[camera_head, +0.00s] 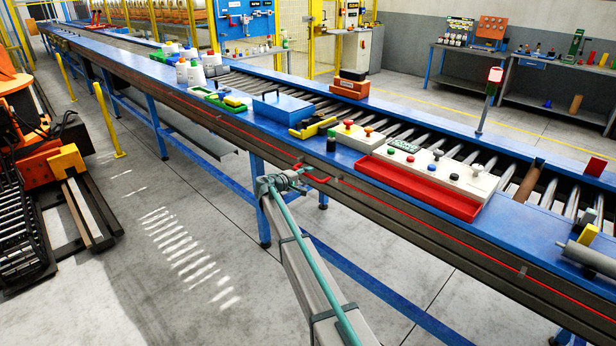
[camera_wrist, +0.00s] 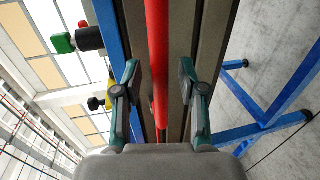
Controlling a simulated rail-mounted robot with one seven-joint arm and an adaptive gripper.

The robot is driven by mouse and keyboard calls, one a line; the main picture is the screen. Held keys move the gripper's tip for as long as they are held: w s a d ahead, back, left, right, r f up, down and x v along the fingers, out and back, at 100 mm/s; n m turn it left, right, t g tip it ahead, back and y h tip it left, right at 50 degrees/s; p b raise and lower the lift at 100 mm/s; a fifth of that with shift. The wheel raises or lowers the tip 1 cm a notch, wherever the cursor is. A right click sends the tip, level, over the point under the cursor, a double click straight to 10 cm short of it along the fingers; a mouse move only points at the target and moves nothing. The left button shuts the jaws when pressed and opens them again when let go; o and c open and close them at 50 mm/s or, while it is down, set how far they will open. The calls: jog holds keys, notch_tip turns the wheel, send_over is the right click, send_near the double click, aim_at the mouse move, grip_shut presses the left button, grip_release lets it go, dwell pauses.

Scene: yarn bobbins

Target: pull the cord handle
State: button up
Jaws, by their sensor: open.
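The red cord (camera_head: 432,225) runs along the dark side rail of the blue conveyor table. A short, thicker red piece (camera_head: 318,180), which looks like the cord's handle, shows at the right of my gripper. My gripper (camera_head: 298,177) is at the table's front side, close against this rail. In the wrist view my gripper (camera_wrist: 159,78) is open, with one finger on each side of a red bar (camera_wrist: 157,45). A gap shows between each finger and the bar.
In the wrist view a green-capped dark object (camera_wrist: 88,38) stands left of the fingers.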

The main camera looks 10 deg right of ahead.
jog(key=v, duration=1.1)
jog(key=shift+s+a+f, duration=0.1)
jog(key=shift+a, duration=0.05)
jog(key=s+d+f+m+g+y, duration=0.1)
jog(key=s+d+f+g+y, duration=0.15)
jog(key=s+f, duration=0.9)
jog(key=s+d+f+m+g+y, duration=0.1)
jog(key=s+d+f+g+y, duration=0.15)
jog(key=s+f, duration=0.85)
jog(key=s+d+f+m+g+y, duration=0.1)
jog(key=s+d+f+g+y, duration=0.2)
jog(key=s+f, duration=0.8)
jog(key=s+d+f+m+g+y, duration=0.1)
jog(key=s+f+g, duration=0.1)
jog(key=s, duration=1.3)
jog(key=s+d+f+m+g+y, duration=0.1)
jog(key=s+f+m+g, duration=0.1)
jog(key=s, duration=1.3)
jog(key=s+d+f+m+g+y, duration=0.1)
jog(key=s+f+g, duration=0.3)
jog(key=s, duration=1.1)
jog(key=shift+d+f+m+y, duration=0.3)
jog(key=shift+f+y, duration=0.2)
jog(key=shift+y, duration=0.1)
